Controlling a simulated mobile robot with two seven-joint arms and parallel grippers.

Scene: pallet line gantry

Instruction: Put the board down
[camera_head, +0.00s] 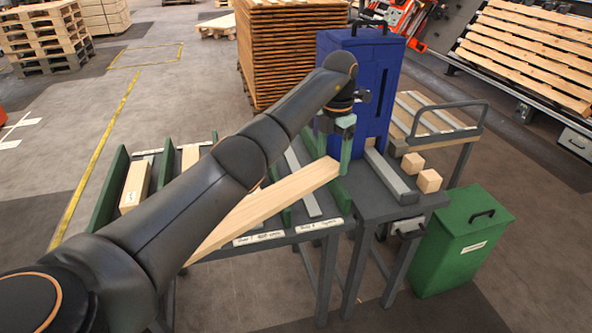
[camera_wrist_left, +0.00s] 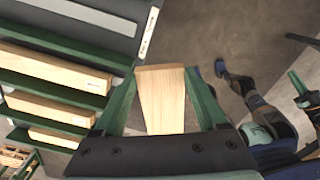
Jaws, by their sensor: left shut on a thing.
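A long pale wooden board (camera_head: 262,205) slants across the head view, with its right end in my left gripper (camera_head: 338,150). My left gripper is shut on the board, and its green fingers are on both sides of it. The board (camera_wrist_left: 162,100) also shows between the fingers in the left wrist view. In the head view it lies over the front of a grey sorting table (camera_head: 325,232) with green dividers and white labels. My left arm hides part of the board and table; I cannot tell whether they touch. What looks like my right gripper (camera_wrist_left: 300,88) is at the right of the wrist view.
Shorter wood pieces (camera_head: 135,186) lie between the dividers at left. A blue machine (camera_head: 370,75) stands close behind my left gripper. Wooden blocks (camera_head: 428,181) are on the bench right of it. A green bin (camera_head: 458,245) stands on the floor at right.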

